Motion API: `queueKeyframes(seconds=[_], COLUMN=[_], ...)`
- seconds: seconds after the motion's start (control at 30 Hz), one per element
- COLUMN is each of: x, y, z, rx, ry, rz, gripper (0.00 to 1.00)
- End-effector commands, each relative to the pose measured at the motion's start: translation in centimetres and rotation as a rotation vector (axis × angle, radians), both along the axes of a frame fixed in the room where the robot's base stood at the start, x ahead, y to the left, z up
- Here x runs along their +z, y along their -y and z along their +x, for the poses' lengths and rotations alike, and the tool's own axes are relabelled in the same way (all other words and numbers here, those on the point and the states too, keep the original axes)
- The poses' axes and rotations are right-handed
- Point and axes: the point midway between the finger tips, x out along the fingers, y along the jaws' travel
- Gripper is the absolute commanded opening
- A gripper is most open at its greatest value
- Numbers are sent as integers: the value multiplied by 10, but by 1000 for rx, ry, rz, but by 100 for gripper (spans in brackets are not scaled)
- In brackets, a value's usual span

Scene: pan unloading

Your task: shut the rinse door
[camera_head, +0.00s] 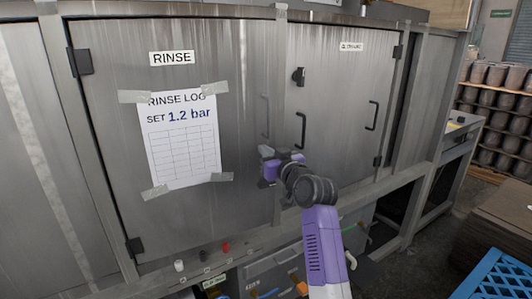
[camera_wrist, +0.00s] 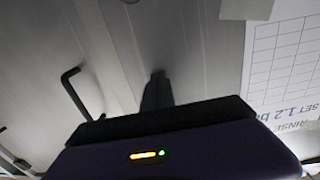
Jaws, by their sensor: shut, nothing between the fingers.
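The rinse door (camera_head: 105,130) is a large steel panel with a RINSE label (camera_head: 172,58) and a taped paper log sheet (camera_head: 182,140). It has hinges on its left side and a grey bar handle (camera_head: 265,115) near its right edge. It looks flush or nearly flush with the frame; I cannot tell if a small gap is left. My gripper (camera_head: 267,168) is shut and empty, just below that handle by the door's right edge. In the wrist view its fingers (camera_wrist: 157,90) point at the steel front; contact cannot be told.
A second steel door (camera_head: 335,95) to the right has a black handle (camera_head: 371,115) and a dark latch knob (camera_head: 298,76). Small coloured valves (camera_head: 225,247) line the ledge below. A blue crate (camera_head: 500,275) stands at the lower right, with shelves of pots (camera_head: 500,100) behind.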

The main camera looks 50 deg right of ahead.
Motion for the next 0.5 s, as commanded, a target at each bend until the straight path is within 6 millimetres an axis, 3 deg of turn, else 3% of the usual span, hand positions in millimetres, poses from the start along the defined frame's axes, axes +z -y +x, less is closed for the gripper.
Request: queueKeyframes(seconds=[0.3, 0.5], x=[-2, 3], y=[16, 17], z=[34, 40], rx=[85, 97], ry=[1, 4], rz=[0, -4], gripper=[0, 0])
